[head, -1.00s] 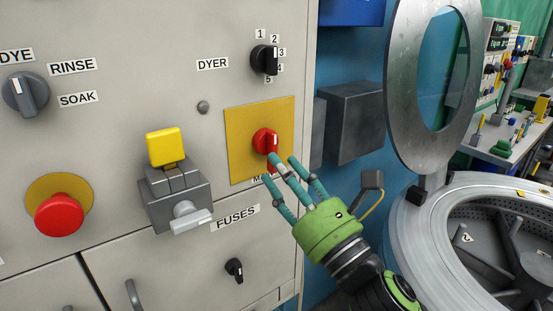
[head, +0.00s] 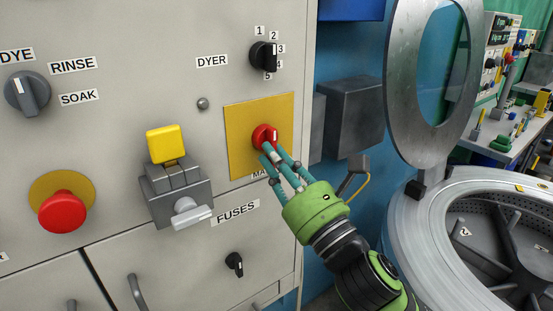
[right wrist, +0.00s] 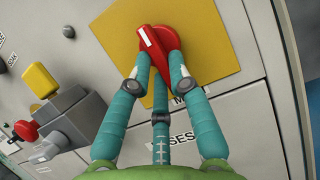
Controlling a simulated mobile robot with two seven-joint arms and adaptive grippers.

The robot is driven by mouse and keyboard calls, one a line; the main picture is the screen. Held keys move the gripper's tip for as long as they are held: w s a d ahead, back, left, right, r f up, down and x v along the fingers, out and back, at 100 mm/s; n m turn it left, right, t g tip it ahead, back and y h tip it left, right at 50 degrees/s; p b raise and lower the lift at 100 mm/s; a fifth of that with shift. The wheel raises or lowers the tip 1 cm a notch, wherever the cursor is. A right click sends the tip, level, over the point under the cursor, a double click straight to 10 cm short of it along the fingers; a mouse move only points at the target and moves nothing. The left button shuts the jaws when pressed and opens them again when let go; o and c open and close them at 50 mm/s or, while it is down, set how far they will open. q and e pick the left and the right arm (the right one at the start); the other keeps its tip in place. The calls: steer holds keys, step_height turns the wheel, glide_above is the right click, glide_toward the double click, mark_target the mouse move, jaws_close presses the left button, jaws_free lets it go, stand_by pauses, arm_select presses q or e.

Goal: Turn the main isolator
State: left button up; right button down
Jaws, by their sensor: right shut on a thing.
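The main isolator is a red rotary knob (head: 264,133) with a white pointer mark, set on a yellow square plate (head: 240,118) on the grey panel. In the right wrist view the red knob (right wrist: 153,38) has its white mark near its upper-left end. My right gripper (head: 270,149) has teal fingers and a green palm. Its fingers are closed on the lower part of the knob, one on each side and a third below in the right wrist view (right wrist: 155,75). The label under the plate is partly hidden by the fingers. My left gripper is not in view.
Left of the plate is a grey fuse switch (head: 176,190) with a yellow block (head: 166,146). A red mushroom button (head: 62,211) sits further left. A black DYER selector (head: 263,56) is above. An open drum (head: 425,225) stands at right.

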mark_target(262, 140)
steer(key=shift+m, duration=0.3)
steer(key=r+m+h+p, duration=0.1)
steer(key=m+h+p, duration=0.2)
steer(key=m+p, duration=0.2)
steer(key=a+r+m+h+p, duration=0.1)
steer(key=m+h+p, duration=0.2)
steer(key=m+p, duration=0.3)
steer(key=s+r+m+h+p, duration=0.1)
steer(key=m+h+p, duration=0.1)
steer(key=m+p, duration=0.3)
steer(key=shift+s+a+m+h+p, duration=0.1)
steer(key=shift+a+m+h+p, duration=0.1)
steer(key=shift+m, duration=0.8)
steer(key=shift+a+m+h+p, duration=0.1)
steer(key=shift+m+h+p, duration=0.1)
steer(key=shift+m, duration=0.8)
steer(key=shift+m+g+p, duration=0.3)
steer(key=shift+m+p, duration=0.6)
steer(key=shift+p, duration=0.2)
steer(key=shift+f, duration=0.1)
steer(key=c, duration=1.1)
jaws_free()
steer(key=shift+c, duration=0.2)
